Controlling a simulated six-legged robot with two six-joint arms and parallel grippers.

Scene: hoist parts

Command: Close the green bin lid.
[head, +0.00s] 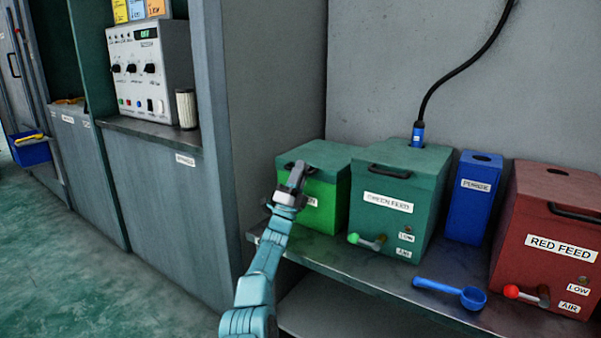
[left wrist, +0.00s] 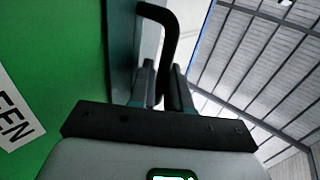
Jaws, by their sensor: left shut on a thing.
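The green bin (head: 325,203) stands at the left end of the shelf, with a bright green body and a white label partly hidden by my gripper. Its darker green lid (head: 322,153) lies over the top, looking about level; I cannot tell whether a small gap is left under it. My left gripper (head: 296,176) is at the lid's front edge, shut on the black lid handle. In the left wrist view the curved handle (left wrist: 170,35) passes between the two fingers (left wrist: 160,88), beside the green bin front (left wrist: 45,60). My right gripper is not in view.
To the right stand the green feed box (head: 395,200) with a cable on top, a blue purge box (head: 472,198) and the red feed box (head: 545,235). A blue scoop (head: 455,291) lies on the shelf (head: 375,270). A grey cabinet wall (head: 235,130) is close on the left.

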